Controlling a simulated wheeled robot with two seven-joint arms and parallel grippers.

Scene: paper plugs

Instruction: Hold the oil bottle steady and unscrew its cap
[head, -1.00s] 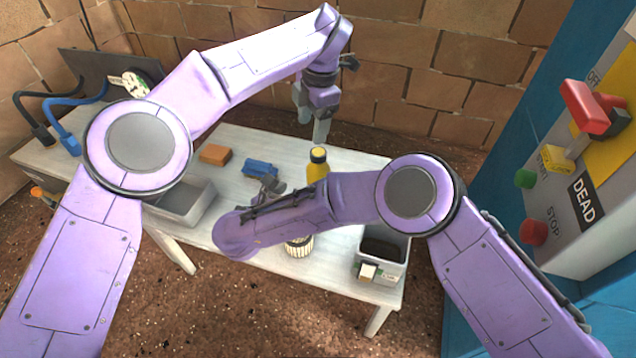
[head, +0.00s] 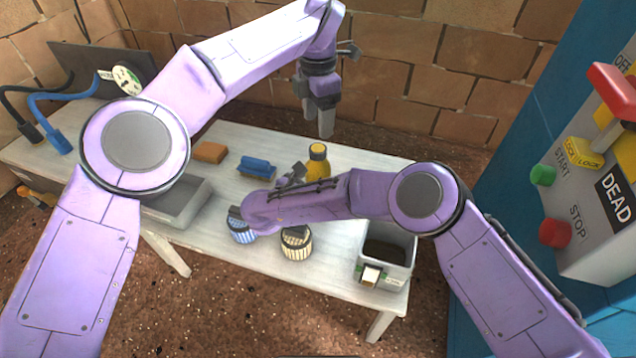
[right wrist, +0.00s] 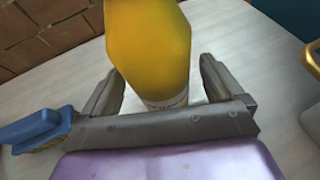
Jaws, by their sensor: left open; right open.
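The bottle's lower front is hidden in the head view by my right forearm.
A blue object (head: 257,167) and an orange block (head: 210,152) lie left of the bottle. Two striped containers, blue (head: 241,232) and cream (head: 296,246), stand near the front edge. Grey bins sit at left (head: 178,212) and right (head: 398,262). A switch panel (head: 600,200) stands at right.

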